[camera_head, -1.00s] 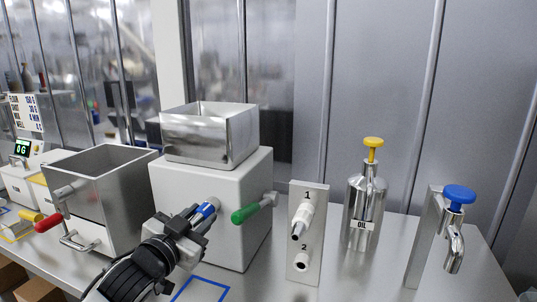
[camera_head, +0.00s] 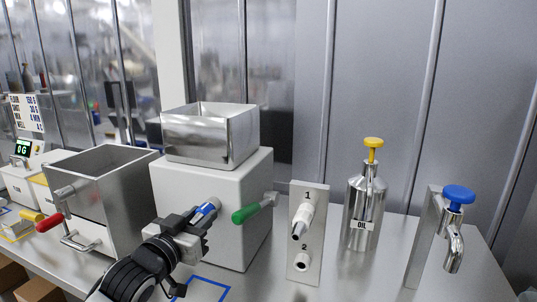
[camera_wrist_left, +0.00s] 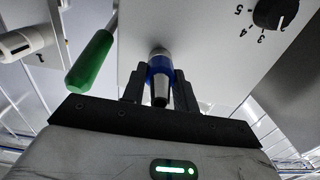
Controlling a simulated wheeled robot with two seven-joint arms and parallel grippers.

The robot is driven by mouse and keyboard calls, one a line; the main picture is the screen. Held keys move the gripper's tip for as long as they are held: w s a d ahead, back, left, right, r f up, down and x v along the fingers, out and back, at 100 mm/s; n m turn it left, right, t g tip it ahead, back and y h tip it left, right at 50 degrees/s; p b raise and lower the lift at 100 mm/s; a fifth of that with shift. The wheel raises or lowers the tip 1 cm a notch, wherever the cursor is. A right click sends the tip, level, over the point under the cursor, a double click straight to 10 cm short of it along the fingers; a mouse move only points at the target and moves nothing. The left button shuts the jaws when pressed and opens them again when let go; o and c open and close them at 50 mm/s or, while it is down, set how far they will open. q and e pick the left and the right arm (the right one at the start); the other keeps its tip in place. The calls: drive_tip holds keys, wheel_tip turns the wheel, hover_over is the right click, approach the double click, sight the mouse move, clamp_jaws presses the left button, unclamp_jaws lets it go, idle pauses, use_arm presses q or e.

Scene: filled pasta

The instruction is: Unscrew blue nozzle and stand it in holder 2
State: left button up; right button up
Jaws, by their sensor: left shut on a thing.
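The blue nozzle (camera_head: 206,210) sits at the front face of the white machine (camera_head: 245,180). It has a blue collar and a metal tip, and its collar also shows in the left wrist view (camera_wrist_left: 158,68). My left gripper (camera_head: 199,217) is shut on it, with one finger on each side. In the left wrist view the nozzle is in line with a metal outlet on the machine; I cannot tell whether the thread still holds. The holder plate (camera_head: 317,225) stands to the right. A white-collared nozzle (camera_head: 303,220) is at 1, and the short peg at 2 (camera_head: 302,262) is bare. My right gripper is out of view.
The green-handled lever (camera_head: 249,212) sticks out close to the right of my left gripper. An oil bottle (camera_head: 363,210) and a blue-knobbed tap (camera_head: 459,195) stand beyond the holder. A blue outline (camera_head: 222,287) marks the table.

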use_arm(q)
drive_tip(key=n, duration=0.6)
drive_tip(key=shift+r, duration=0.25)
drive_tip(key=shift+n, duration=0.9)
drive_tip(key=n, duration=0.2)
drive_tip(key=shift+r+n, duration=0.1)
drive_tip(key=shift+n, duration=0.2)
drive_tip(key=n, duration=0.5)
drive_tip(key=shift+n, duration=0.4)
drive_tip(key=n, duration=0.3)
drive_tip(key=shift+n, duration=0.3)
